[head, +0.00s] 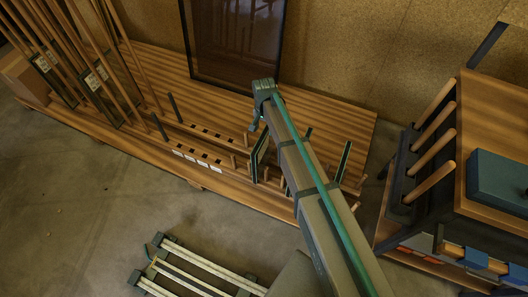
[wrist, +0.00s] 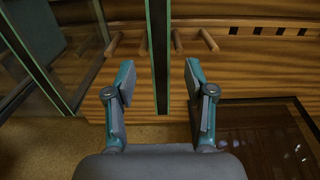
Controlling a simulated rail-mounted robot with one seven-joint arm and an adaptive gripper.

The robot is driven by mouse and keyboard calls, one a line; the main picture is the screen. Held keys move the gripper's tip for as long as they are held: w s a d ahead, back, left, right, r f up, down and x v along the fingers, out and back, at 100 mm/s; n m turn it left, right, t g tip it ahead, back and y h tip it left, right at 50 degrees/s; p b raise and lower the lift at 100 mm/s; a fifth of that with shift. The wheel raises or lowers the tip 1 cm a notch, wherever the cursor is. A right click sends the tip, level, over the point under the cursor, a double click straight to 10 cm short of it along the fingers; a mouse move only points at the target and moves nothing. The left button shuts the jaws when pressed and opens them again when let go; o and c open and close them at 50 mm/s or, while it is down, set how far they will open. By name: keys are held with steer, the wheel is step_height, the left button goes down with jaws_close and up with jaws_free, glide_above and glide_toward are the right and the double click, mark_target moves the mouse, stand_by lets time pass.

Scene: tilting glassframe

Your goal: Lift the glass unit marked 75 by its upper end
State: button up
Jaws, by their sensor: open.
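In the wrist view a narrow glass unit (wrist: 158,40), dark between green edges, stands edge-on between the fingers of my gripper (wrist: 158,77). The gripper is open, with a visible gap on both sides of the unit. No number is readable on this unit, so I cannot tell if it is the one marked 75. In the head view my gripper (head: 256,116) is over the slatted wooden rack, close to a short glass unit (head: 260,156); the arm hides part of the rack behind it.
More glass panes (wrist: 45,45) stand close left in the wrist view. Wooden pegs (wrist: 210,40) rise beside the unit. In the head view another glass unit (head: 343,161) stands right of the arm, a large dark pane (head: 235,40) leans at the back, and a wooden bench (head: 490,120) is at right.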

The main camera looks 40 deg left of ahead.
mark_target(264, 134)
step_height(264, 134, down, 5)
jaws_close()
stand_by(0.5)
steer(key=shift+r, duration=0.1)
